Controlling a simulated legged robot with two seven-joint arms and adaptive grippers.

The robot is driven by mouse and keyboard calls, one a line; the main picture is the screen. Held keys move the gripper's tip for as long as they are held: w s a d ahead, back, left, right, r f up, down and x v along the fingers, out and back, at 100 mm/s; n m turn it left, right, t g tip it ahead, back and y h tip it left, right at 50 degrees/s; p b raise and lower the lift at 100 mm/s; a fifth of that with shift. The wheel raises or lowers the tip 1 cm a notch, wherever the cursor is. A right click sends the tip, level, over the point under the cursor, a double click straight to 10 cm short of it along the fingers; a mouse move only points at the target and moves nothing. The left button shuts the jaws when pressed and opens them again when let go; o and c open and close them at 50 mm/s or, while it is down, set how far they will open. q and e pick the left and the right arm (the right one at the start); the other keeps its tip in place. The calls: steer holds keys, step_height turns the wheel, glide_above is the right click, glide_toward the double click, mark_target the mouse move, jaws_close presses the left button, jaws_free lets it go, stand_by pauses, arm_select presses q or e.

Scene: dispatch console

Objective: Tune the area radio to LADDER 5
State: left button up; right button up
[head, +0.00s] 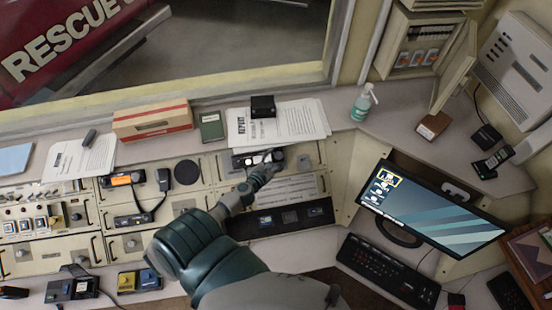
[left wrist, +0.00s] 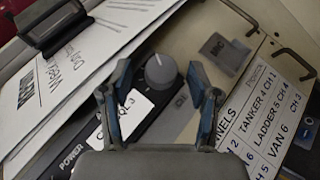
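My left gripper (head: 268,160) reaches over the black radio strip (head: 243,161) in the console's middle; its fingertips also show in the left wrist view (left wrist: 160,92). The two fingers are apart and empty. A round grey knob (left wrist: 160,69) with a pale pointer mark sits at the strip's end, just beyond and between the fingertips; I see no clear contact. A white label beside it is partly hidden by a finger. A channels card (left wrist: 265,125) on the right reads TANKER 4 CH 1, LADDER 5 CH 4, VAN 6 CH 3. My right gripper is not in view.
Papers (head: 290,121) with a black clip (head: 263,106) lie on the ledge behind the radio. A grey MIC piece (left wrist: 222,52) and metal handles are near the knob. A radio with an orange display (head: 121,180) is left; a monitor (head: 432,212) stands right.

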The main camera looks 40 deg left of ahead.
arm_select(q)
steer(key=shift+s, duration=0.2)
steer(key=v, duration=1.1)
steer(key=shift+s, duration=0.3)
